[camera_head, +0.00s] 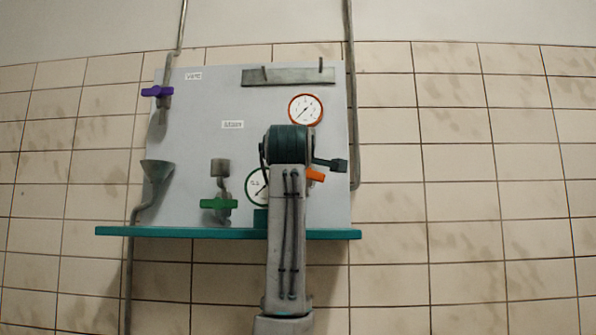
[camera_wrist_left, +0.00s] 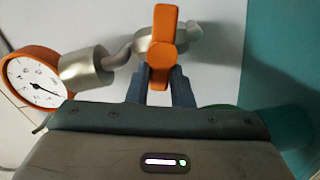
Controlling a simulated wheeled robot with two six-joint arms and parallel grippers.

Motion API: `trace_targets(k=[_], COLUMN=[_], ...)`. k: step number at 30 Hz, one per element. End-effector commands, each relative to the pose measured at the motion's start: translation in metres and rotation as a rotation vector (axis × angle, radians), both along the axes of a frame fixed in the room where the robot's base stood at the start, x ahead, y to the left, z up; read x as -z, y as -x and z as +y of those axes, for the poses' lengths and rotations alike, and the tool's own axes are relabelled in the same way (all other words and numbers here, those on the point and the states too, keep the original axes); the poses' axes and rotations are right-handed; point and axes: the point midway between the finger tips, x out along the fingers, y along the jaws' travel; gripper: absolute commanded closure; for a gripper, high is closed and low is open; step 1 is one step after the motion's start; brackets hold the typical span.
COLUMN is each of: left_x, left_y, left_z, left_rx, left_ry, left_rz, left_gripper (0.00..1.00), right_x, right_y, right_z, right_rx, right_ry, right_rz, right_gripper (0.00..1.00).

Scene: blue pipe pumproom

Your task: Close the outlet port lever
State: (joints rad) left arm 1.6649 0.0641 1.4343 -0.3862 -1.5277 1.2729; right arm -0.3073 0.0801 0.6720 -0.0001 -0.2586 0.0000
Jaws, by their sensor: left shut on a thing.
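The orange lever (camera_head: 316,175) is on the grey panel. It is mostly hidden behind my left arm, with its end showing at the right of the arm. In the left wrist view the orange lever (camera_wrist_left: 163,40) crosses a metal pipe fitting (camera_wrist_left: 185,40). My left gripper (camera_wrist_left: 160,82) has its dark fingers on both sides of the lever's lower end in that view and is shut on it. In the head view the arm hides the fingertips. I cannot read a label beside this lever. My right gripper is in neither view.
The panel (camera_head: 190,130) also carries a purple lever (camera_head: 157,91), a green lever (camera_head: 219,204), an orange-rimmed gauge (camera_head: 305,109) and a green-rimmed gauge (camera_head: 256,187) partly behind my arm. A teal shelf (camera_head: 170,232) runs under it. The tiled wall at right is bare.

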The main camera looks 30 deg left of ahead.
Motion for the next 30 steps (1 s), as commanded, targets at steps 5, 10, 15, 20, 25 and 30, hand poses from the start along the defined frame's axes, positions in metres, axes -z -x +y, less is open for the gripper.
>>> trace_targets(k=[5, 10, 15, 20, 25, 30], left_x=[0.0044, 0.0066, 0.008, 0.0087, 0.0092, 0.0095], left_y=[0.0005, 0.0004, 0.0003, 0.0002, 0.0, -0.0001], left_z=[0.0011, 0.0013, 0.0013, 0.0013, 0.0012, 0.0011], left_rx=[-0.001, -0.001, -0.002, -0.002, -0.002, -0.002], left_ry=[0.12, 0.206, 0.26, 0.286, 0.294, 0.294], left_rz=[-0.056, -0.098, -0.123, -0.134, -0.137, -0.136], left_gripper=[1.0, 1.0, 1.0, 1.0, 1.0, 1.0], right_x=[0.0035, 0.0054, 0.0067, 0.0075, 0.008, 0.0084], right_y=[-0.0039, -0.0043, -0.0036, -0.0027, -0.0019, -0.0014], right_z=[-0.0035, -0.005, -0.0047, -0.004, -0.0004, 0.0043], right_rx=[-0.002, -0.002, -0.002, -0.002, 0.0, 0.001], right_ry=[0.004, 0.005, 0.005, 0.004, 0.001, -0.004], right_rz=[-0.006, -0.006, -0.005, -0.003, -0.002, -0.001], right_gripper=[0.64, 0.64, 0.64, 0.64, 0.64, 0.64])
